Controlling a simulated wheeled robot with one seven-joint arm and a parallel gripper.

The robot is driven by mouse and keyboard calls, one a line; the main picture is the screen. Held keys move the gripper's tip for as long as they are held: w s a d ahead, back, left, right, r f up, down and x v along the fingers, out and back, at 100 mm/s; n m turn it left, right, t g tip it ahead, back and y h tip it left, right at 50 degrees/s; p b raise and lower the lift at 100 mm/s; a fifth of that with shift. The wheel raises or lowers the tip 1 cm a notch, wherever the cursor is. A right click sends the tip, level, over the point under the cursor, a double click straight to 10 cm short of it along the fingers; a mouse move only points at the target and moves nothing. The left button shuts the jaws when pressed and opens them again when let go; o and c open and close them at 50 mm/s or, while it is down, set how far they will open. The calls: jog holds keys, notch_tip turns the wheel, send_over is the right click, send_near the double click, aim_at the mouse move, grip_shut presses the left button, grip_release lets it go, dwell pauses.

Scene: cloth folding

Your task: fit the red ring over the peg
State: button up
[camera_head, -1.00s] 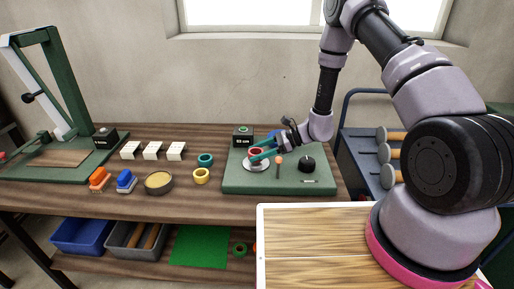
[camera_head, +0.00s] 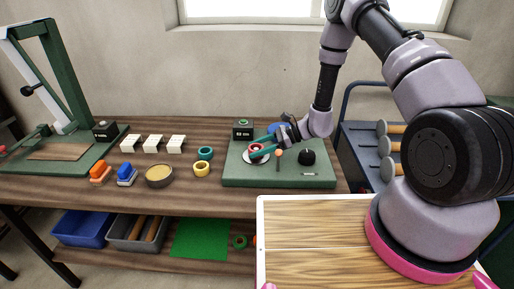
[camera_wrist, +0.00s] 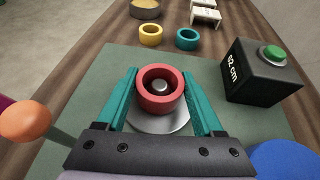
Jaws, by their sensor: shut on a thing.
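The red ring (camera_wrist: 160,103) is between the two teal fingers of my gripper (camera_wrist: 160,80), which is shut on it. In the wrist view the grey peg's round top (camera_wrist: 159,86) shows inside the ring's hole, so the ring appears to be around or directly over it. The peg's pale round base (camera_wrist: 160,125) shows below the ring. How far down the ring sits is hard to tell. In the head view the ring (camera_head: 255,147) and gripper are above the pale disc (camera_head: 256,159) on the green board (camera_head: 232,180).
A black box with a green button (camera_wrist: 262,72) stands close to the right in the wrist view. An orange-topped post (camera_wrist: 26,122) stands to the left. Teal (camera_head: 205,153) and yellow (camera_head: 201,169) rings and a round black knob (camera_head: 306,157) are near.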

jog(key=shift+f, duration=0.2)
jog(key=o, duration=1.3)
jog(key=shift+o, duration=0.2)
jog(key=shift+d, duration=0.1)
jog(key=v, duration=1)
jog(key=shift+d+r, duration=0.2)
jog(key=shift+d, duration=0.05)
